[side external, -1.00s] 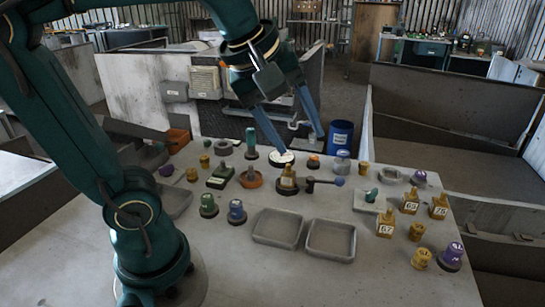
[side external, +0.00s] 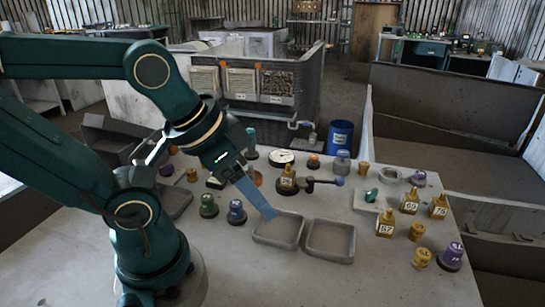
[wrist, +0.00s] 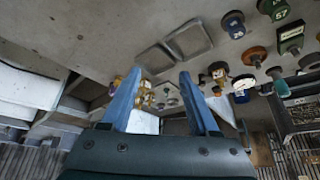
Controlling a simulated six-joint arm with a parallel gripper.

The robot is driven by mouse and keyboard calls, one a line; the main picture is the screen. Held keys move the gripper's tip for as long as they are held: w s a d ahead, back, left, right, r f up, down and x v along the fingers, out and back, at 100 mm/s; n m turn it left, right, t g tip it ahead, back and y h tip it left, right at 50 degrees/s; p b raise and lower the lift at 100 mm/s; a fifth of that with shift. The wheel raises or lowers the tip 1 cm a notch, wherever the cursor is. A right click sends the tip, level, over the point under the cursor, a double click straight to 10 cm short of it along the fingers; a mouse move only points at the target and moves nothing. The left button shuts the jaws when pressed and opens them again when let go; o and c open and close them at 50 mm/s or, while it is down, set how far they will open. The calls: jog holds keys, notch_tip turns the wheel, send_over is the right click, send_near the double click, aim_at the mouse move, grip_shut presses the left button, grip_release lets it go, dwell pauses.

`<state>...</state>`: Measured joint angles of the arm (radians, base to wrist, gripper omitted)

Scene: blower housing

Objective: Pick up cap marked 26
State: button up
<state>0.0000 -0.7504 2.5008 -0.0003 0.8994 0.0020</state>
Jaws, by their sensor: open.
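A blue cap (side external: 236,212) stands on a dark base on the table, left of the trays. It also shows at the top right of the wrist view (wrist: 233,24), where its two-digit mark may be 26 but is too blurred to be sure. A green cap (side external: 208,206) stands to its left; in the wrist view the green cap (wrist: 272,8) seems marked 57. My gripper (wrist: 162,74) is open, with nothing between its blue fingers. In the side view my gripper (side external: 270,212) is tilted, with a fingertip above the left tray and right of the blue cap.
Two shallow grey trays (side external: 278,243) (side external: 329,256) look empty. Yellow tagged parts (side external: 410,203) and a purple cap (side external: 451,256) stand at the right. A yellow tagged piece (side external: 287,184) and a handle are behind the trays. The front table area is clear.

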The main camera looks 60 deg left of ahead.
jog(key=shift+o, duration=0.9)
jog(key=g, duration=0.5)
send_over(236, 202)
jog(key=f, duration=0.8)
jog(key=shift+w+d+f, duration=0.2)
jog(key=shift+d+f, duration=0.05)
jog(key=shift+f, duration=0.1)
jog(key=shift+s+a+f+g, duration=0.25)
jog(key=shift+s+f+g, duration=0.05)
jog(key=shift+f, duration=2.45)
